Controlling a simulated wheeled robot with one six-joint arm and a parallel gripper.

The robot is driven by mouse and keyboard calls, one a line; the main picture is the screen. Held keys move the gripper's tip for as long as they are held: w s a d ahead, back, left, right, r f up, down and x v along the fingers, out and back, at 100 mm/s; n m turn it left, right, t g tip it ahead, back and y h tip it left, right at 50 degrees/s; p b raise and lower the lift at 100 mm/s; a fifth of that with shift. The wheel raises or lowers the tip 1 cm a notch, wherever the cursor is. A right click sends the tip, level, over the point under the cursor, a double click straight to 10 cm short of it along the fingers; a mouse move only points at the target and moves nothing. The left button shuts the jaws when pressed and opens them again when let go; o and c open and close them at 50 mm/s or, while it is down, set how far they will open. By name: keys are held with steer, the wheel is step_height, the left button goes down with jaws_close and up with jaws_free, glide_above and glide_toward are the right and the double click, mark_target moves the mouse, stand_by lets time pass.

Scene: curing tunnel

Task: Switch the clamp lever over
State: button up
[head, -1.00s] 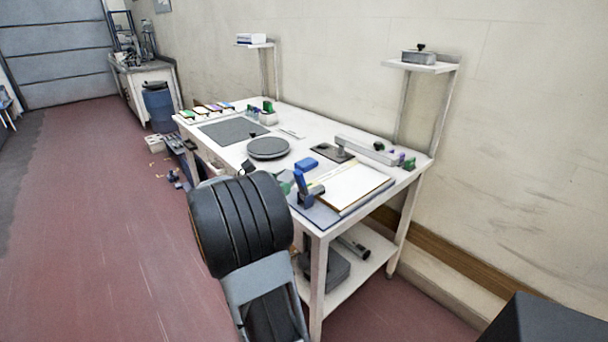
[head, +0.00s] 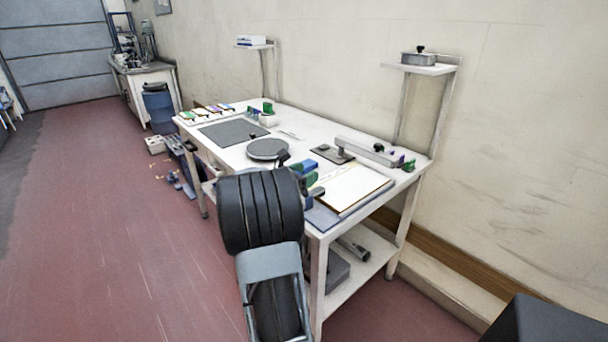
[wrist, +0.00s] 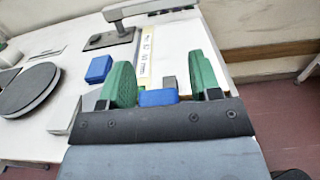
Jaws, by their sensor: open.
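My gripper (wrist: 163,80) is open, with its two green fingers apart, and reaches over the near left side of the workbench (head: 230,158). In the wrist view a small blue part (wrist: 158,97) shows between the fingers, with a grey piece just behind it. It looks like part of the clamp; I cannot tell whether the fingers touch it. In the head view a dark blue clamp-like part (head: 316,193) stands by the front edge of the pale board (head: 352,186), partly behind my gripper. The lever's position cannot be made out.
A second blue block (wrist: 100,68) lies left of the fingers, near a grey block (wrist: 65,114). A round dark turntable (wrist: 28,90) is further left. A dark plate with a post (head: 333,153) and a long grey bar (head: 362,149) stand behind. Shelf posts rise at the back.

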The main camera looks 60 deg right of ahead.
steer(key=shift+c, duration=0.2)
jaws_close()
stand_by(0.3)
